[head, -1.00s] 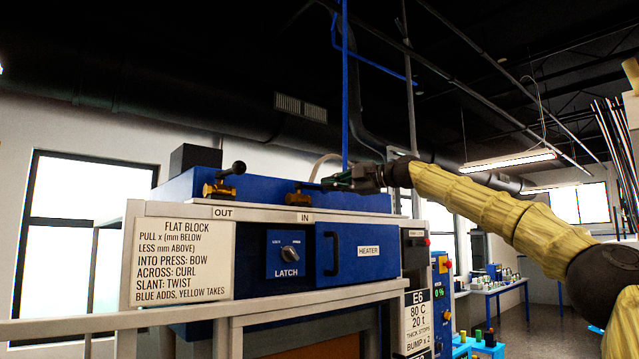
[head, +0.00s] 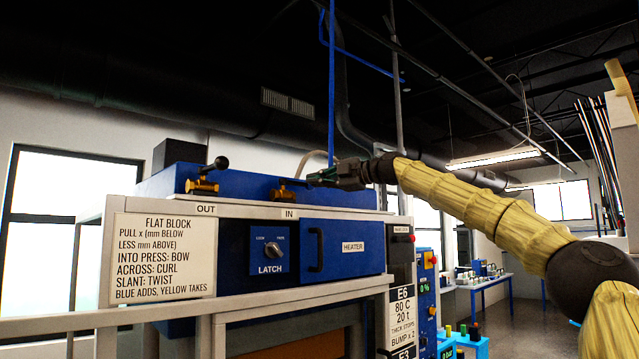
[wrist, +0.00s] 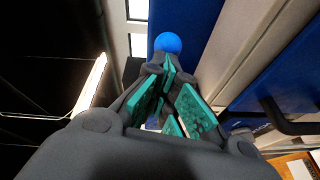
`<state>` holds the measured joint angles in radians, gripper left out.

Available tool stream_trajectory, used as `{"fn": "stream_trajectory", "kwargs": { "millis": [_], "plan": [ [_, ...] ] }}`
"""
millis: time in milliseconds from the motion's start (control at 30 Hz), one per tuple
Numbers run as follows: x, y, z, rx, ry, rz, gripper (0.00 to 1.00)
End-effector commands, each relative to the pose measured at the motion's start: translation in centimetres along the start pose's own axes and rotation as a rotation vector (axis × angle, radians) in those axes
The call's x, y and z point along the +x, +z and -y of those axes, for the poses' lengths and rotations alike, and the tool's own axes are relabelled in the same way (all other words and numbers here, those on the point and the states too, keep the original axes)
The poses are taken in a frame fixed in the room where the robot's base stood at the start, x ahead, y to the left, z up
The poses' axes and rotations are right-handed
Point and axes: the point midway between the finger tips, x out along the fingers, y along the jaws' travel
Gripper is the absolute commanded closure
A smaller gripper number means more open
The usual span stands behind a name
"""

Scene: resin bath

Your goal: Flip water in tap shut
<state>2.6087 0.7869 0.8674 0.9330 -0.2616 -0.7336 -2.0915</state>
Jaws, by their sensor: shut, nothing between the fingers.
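The brass water in tap (head: 280,193) stands on the blue bath front above the IN label (head: 289,214). Its dark lever points right, toward my gripper (head: 310,180), which hides the lever's end in the head view. My gripper is shut and empty at the lever's end, right of the tap. In the wrist view its teal finger pads (wrist: 172,75) close together just short of a round blue knob (wrist: 167,43). I cannot tell whether they touch it.
The brass out tap (head: 203,186), its black-knobbed lever slanting up right, is left along the bath. Below are the latch dial (head: 274,251) and the heater drawer (head: 342,247) with a protruding handle. A blue upright pipe (head: 331,85) rises behind my gripper.

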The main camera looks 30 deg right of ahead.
Motion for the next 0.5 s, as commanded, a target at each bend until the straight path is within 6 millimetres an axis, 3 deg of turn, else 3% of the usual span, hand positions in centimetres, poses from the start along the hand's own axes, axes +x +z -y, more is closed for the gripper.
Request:
{"fn": "stream_trajectory", "kwargs": {
  "millis": [267,500],
  "plan": [
    [-2.8,-0.3,-0.6,0.000,0.006,-0.001,1.00],
    [-3.4,2.0,-0.7,0.004,0.005,-0.009,1.00]
  ]
}}
